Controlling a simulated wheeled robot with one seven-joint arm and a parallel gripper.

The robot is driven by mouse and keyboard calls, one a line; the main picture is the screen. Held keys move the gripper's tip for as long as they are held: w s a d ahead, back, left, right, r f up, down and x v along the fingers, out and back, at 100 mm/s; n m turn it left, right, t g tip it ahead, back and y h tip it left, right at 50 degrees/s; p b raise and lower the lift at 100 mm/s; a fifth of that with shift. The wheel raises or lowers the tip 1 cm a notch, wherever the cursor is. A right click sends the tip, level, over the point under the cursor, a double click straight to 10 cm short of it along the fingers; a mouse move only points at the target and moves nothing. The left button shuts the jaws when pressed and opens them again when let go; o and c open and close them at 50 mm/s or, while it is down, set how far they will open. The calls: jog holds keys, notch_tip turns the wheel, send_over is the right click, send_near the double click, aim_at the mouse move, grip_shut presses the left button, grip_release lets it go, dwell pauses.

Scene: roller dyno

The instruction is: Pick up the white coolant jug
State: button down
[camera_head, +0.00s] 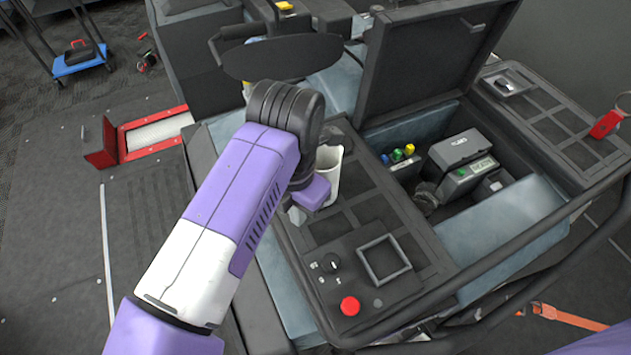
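A white, upright-looking container (330,172), which may be the coolant jug, shows just right of my wrist on the console top. My arm hides its left side and lower part, so I cannot confirm what it is. My arm reaches in from the bottom left and bends down at a dark wrist beside this container. My gripper lies below the purple end of the wrist and is mostly hidden. I cannot see its fingers, whether they are open or shut, or whether they touch the container.
The console has a raised dark lid (425,60) over an open bay holding a grey boxed device (462,160) and colored caps. A red button (350,306) and a square frame (383,260) sit in front. A dark rail runs along the right. A blue cart (80,62) stands far left.

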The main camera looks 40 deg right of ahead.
dwell(0.4)
jog(key=c, duration=1.3)
grip_release()
jog(key=shift+c, duration=0.2)
